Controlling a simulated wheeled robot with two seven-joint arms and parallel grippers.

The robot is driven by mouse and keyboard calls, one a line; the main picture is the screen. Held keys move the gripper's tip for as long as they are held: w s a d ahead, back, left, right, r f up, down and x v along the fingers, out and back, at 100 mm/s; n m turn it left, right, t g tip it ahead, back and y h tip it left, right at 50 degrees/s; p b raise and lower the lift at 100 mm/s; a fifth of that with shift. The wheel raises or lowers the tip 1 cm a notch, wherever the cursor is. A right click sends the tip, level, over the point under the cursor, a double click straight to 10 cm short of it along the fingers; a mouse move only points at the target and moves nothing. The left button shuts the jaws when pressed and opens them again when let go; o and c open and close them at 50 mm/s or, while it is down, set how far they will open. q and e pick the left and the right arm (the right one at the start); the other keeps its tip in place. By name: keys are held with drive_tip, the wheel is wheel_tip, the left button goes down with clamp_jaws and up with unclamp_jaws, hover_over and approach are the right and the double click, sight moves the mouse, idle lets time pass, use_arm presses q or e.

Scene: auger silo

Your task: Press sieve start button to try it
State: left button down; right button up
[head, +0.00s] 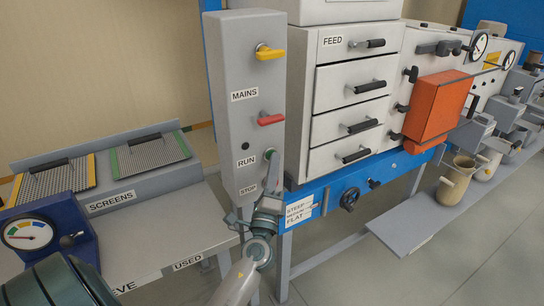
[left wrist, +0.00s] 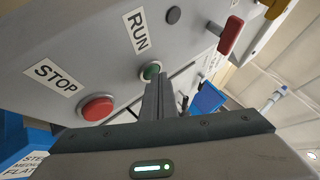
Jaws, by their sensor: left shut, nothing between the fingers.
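A grey control post (head: 237,80) carries a yellow handle, a red handle and the RUN and STOP labels. In the left wrist view a green button (left wrist: 150,72) sits beside the RUN label (left wrist: 137,31), and a larger red button (left wrist: 96,107) sits beside the STOP label (left wrist: 56,77). My left gripper (head: 270,168) is shut and empty, its fingers upright close to the post's face by RUN. In the wrist view its fingertips (left wrist: 162,78) are right beside the green button and partly overlap it. I cannot tell whether they touch.
The screens rack (head: 145,184) and a blue gauge box (head: 45,232) stand on the bench at left. A drawer cabinet marked FEED (head: 330,70) is right of the post. An orange box (head: 437,105) and jugs (head: 455,180) are farther right.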

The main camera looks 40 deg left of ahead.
use_arm(q)
drive_tip(key=shift+s+d, duration=0.35)
drive_tip(key=shift+d, duration=0.45)
drive_tip(key=shift+s+d+b, duration=0.2)
drive_tip(key=shift+s+d, duration=0.1)
drive_tip(key=shift+d, duration=0.5)
drive_tip(key=shift+s+d+b, duration=0.15)
drive_tip(key=shift+s+d, duration=0.2)
drive_tip(key=shift+d, duration=0.4)
drive_tip(key=shift+s+d+b, duration=0.2)
drive_tip(key=shift+s+d, duration=0.1)
drive_tip(key=shift+d, duration=0.5)
